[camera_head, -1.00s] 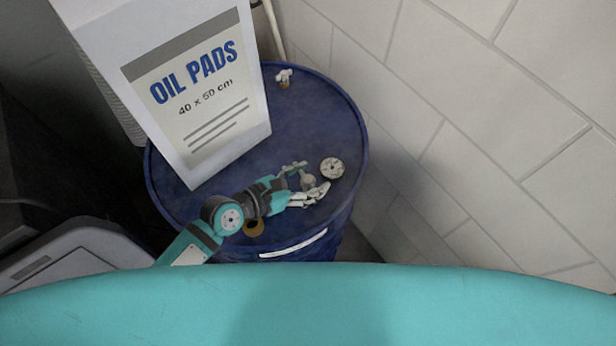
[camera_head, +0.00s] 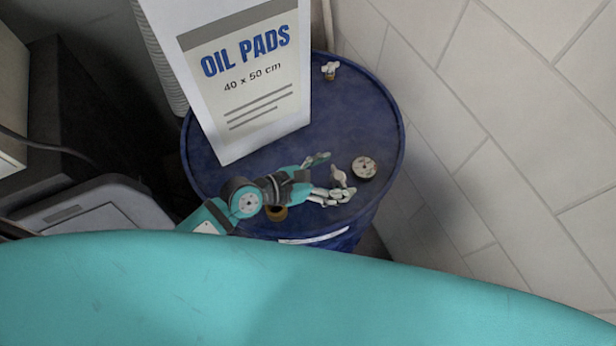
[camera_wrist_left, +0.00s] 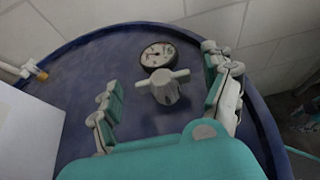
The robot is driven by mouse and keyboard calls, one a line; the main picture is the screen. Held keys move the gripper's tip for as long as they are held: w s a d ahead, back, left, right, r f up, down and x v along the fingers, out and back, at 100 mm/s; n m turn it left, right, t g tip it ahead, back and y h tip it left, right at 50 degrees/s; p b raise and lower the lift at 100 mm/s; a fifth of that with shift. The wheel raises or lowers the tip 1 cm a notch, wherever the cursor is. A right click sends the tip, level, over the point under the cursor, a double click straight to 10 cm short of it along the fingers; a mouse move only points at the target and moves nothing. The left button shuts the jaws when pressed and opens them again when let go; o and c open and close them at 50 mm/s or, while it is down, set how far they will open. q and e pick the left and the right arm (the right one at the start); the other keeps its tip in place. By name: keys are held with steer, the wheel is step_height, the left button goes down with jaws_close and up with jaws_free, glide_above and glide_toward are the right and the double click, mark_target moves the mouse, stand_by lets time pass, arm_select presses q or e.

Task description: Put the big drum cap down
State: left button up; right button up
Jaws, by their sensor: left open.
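The big drum cap (camera_head: 338,177) is a pale grey cap with a winged handle. It appears to stand upright on the blue drum's top (camera_head: 350,120). In the left wrist view the cap (camera_wrist_left: 166,88) sits between the spread fingers, with clear gaps on both sides. My left gripper (camera_head: 336,174) is open around it, low over the drum's near right part. A brass-rimmed opening (camera_head: 277,213) in the drum top lies beside my left wrist, partly hidden by it. My right gripper is not in view.
A round dial gauge (camera_head: 364,167) lies just beyond the cap, close to the fingertips. A white oil pads box (camera_head: 250,90) stands on the drum's left side. A small winged fitting (camera_head: 330,70) sits at the far rim. A tiled wall (camera_head: 500,130) is at the right.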

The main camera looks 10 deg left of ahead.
arm_select(q)
steer(key=b+v, duration=0.1)
steer(key=v, duration=0.8)
steer(key=shift+s+a, duration=0.3)
steer(key=shift+s+a+r, duration=0.15)
steer(key=shift+a+r, duration=0.05)
steer(key=shift+a, duration=0.05)
